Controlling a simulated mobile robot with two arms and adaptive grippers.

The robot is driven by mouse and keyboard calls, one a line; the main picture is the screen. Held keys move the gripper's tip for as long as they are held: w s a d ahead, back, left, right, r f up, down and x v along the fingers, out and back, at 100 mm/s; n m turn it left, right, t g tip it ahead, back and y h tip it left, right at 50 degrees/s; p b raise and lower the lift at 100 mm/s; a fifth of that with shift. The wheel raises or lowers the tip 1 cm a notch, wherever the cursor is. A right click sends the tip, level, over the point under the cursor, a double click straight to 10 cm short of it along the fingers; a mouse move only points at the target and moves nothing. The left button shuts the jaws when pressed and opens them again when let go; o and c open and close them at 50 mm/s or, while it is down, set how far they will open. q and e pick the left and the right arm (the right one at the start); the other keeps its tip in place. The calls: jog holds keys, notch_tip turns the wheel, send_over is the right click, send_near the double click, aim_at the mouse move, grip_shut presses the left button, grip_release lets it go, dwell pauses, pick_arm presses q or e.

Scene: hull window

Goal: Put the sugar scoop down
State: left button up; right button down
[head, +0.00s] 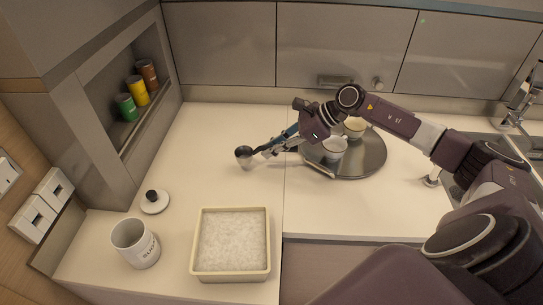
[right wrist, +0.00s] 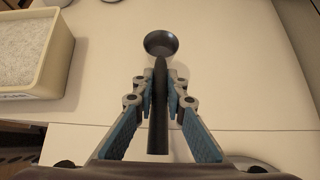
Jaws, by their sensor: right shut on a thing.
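The sugar scoop has a dark round bowl (head: 243,152) and a dark handle. My right gripper (head: 270,149) is shut on the handle, over the pale counter behind the cream tub. In the right wrist view the scoop's bowl (right wrist: 161,44) points away, beyond the fingertips (right wrist: 160,82), with the handle running back between the fingers. I cannot tell whether the bowl touches the counter. A white mug-like canister (head: 136,243) with lettering stands open at front left. A white lid with a black knob (head: 154,201) lies behind it. My left gripper is not in view.
The cream tub (head: 230,274) of white grains stands at the front edge. A round grey tray (head: 364,166) with two cups (head: 334,147) (head: 354,128) lies right, partly behind my right arm. Coloured tins (head: 137,90) fill a wall niche. The counter's back left is clear.

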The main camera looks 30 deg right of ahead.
notch_tip(320, 180, down, 4)
jog(key=shift+r+p, duration=0.25)
jog(key=shift+p, duration=0.25)
jog(key=shift+f, duration=0.5)
jog(key=c, duration=2.4)
grip_release()
jog(key=shift+f, duration=0.15)
jog(key=o, duration=0.4)
jog(key=shift+o, duration=0.2)
